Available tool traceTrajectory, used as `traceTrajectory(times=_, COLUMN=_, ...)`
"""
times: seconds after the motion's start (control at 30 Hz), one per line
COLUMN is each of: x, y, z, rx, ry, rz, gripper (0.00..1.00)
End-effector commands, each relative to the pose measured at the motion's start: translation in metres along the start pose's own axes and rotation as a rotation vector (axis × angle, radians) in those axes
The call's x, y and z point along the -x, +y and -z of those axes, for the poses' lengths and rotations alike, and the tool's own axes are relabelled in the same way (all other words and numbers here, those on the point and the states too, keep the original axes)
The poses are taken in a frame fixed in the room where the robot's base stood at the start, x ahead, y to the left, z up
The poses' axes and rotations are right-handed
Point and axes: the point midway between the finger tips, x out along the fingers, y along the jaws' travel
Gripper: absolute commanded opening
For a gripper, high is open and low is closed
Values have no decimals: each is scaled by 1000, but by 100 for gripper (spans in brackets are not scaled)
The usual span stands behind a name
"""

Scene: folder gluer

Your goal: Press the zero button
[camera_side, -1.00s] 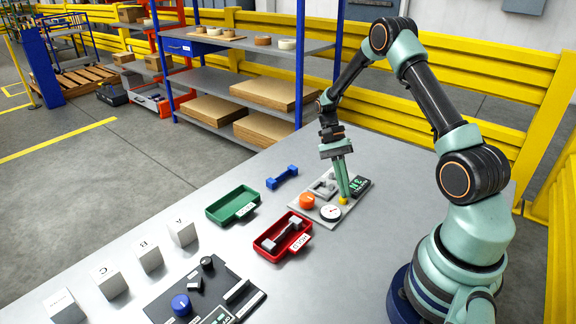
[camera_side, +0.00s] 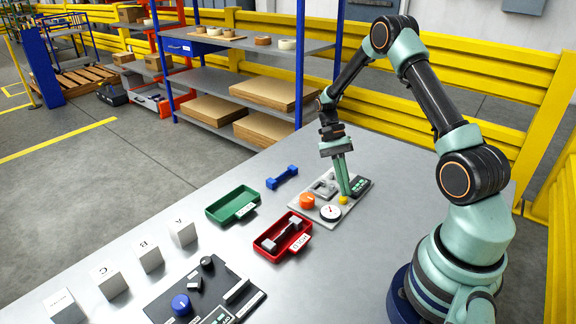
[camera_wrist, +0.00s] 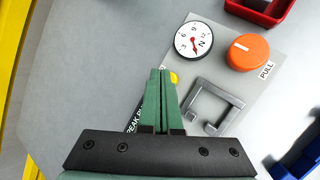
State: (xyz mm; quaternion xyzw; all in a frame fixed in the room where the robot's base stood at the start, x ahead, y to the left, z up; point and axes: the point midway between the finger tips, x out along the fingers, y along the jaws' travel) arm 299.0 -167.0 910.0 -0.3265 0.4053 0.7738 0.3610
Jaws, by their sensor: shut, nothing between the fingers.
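The small yellow button (camera_side: 344,200) sits on the grey panel (camera_side: 323,219) beside the round white gauge (camera_side: 330,212). I take it to be the zero button; no label on it is readable. My gripper (camera_side: 345,194) is shut and empty, pointing down with its tips right at the button. In the wrist view the closed fingertips (camera_wrist: 162,70) are beside the yellow button (camera_wrist: 174,78), partly covering it. I cannot tell whether they touch it. A dark display (camera_side: 361,186) with pale green text lies behind the fingers.
The panel also carries an orange knob (camera_wrist: 249,51) marked PULL and a grey bracket (camera_wrist: 212,104). A red tray (camera_side: 265,253) holding a grey dumbbell-shaped part, a green tray (camera_side: 213,211) and a blue part (camera_side: 282,178) lie to the left.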

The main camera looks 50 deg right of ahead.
Motion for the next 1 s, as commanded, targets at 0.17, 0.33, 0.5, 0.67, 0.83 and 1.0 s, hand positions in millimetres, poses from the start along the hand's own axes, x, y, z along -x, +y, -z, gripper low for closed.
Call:
traceTrajectory(times=0.17, x=6, y=3, z=-4, rx=0, ry=0, rz=0, gripper=0)
traceTrajectory(times=0.33, x=6, y=3, z=-4, rx=0, ry=-1, rz=-1, gripper=0)
traceTrajectory(times=0.5, x=8, y=4, z=-4, rx=0, ry=0, rz=0, gripper=0)
traceTrajectory(times=0.67, x=18, y=8, z=-10, rx=0, ry=1, rz=1, gripper=0)
traceTrajectory(times=0.83, x=30, y=15, z=-17, rx=0, ry=1, rz=1, gripper=0)
traceTrajectory(times=1.0, x=41, y=20, z=-24, rx=0, ry=0, rz=0, gripper=0)
